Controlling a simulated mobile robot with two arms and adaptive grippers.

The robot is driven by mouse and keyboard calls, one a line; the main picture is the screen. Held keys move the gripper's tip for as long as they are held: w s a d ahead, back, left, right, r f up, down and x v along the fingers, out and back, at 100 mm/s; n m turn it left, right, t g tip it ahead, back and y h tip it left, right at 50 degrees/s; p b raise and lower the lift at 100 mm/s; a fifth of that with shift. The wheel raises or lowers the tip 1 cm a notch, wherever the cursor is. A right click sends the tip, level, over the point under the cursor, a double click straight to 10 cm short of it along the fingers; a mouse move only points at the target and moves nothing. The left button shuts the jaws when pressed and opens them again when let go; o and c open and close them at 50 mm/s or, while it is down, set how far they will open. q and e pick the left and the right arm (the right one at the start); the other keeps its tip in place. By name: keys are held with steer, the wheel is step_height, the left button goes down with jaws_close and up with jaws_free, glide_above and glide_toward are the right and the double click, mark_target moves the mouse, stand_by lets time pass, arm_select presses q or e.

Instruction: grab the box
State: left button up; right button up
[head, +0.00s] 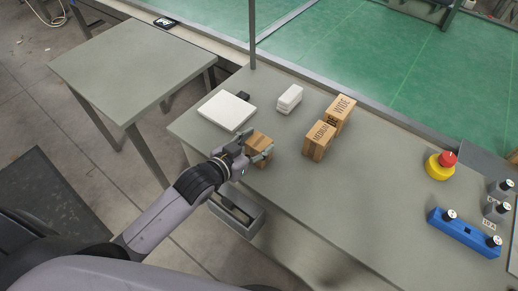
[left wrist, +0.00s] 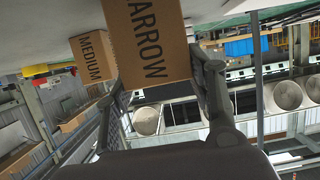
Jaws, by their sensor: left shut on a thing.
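A small brown cardboard box (head: 259,140) is at the table's near left edge in the head view. My left gripper (head: 256,147) is shut on it, with one finger on each side. In the left wrist view this box (left wrist: 150,42) shows the letters "ARROW" and sits between the fingers (left wrist: 161,85). Whether it touches the table I cannot tell. Two other brown boxes stand to its right: the one marked "MEDIUM" (head: 318,143) and, behind it, the one marked "WIDE" (head: 341,109). The right gripper is not in view.
A white flat panel (head: 226,111) and a small white block (head: 289,97) lie behind the held box on the grey table (head: 370,190). A red and yellow button (head: 440,165) and a blue fixture (head: 463,233) are at right. A grey bin (head: 240,222) hangs below the edge.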

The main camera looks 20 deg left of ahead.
arm_select(q)
steer(key=c, duration=0.5)
steer(key=shift+r, duration=0.1)
steer(key=shift+c, duration=0.2)
